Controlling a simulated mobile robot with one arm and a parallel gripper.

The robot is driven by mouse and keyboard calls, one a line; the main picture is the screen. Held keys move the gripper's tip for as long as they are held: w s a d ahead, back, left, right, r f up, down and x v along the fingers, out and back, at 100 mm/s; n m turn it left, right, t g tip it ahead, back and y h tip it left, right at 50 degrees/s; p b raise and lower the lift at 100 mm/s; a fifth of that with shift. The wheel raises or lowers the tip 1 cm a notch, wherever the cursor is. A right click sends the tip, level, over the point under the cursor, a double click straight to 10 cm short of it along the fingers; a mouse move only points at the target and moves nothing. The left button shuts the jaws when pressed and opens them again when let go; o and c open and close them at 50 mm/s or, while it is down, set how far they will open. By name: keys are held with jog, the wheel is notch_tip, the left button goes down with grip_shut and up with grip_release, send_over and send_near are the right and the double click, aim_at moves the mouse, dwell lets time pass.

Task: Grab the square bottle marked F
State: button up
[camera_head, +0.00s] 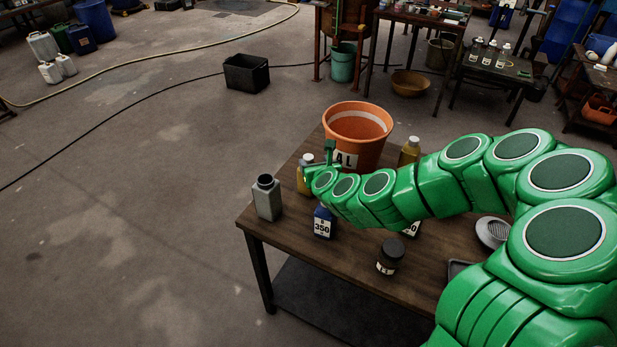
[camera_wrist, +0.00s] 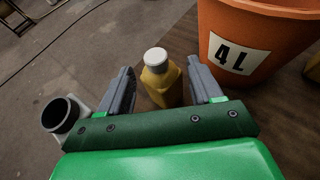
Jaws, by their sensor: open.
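A yellow bottle with a white cap (camera_wrist: 160,85) stands between the fingers of my gripper (camera_wrist: 160,72) in the wrist view. The fingers are open on either side of it, with gaps. In the head view this bottle (camera_head: 301,181) is partly hidden by my gripper (camera_head: 318,168). No letter F is readable on it in either view. A blue bottle (camera_head: 323,221) has a white label with 350; its small upper letter is unclear. Another yellow bottle (camera_head: 409,150) stands behind my arm. A white label ending in 0 is partly hidden by my arm.
An orange bucket (camera_head: 352,158) marked 4 L stands close right of the gripper. A grey square bottle with a dark open neck (camera_head: 267,203) is near the left edge of the wooden table (camera_head: 345,268). A dark jar (camera_head: 390,256) stands in front.

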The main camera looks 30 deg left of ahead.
aim_at(310, 161)
jog(key=shift+w+a+f, duration=0.25)
jog(key=shift+w+a, duration=0.2)
jog(key=shift+w, duration=0.05)
jog(key=shift+w+a+f, duration=0.9)
jog(key=shift+a+f, duration=0.15)
jog(key=shift+a, duration=0.1)
jog(key=shift+x, duration=0.85)
jog(key=shift+r, duration=0.1)
grip_shut()
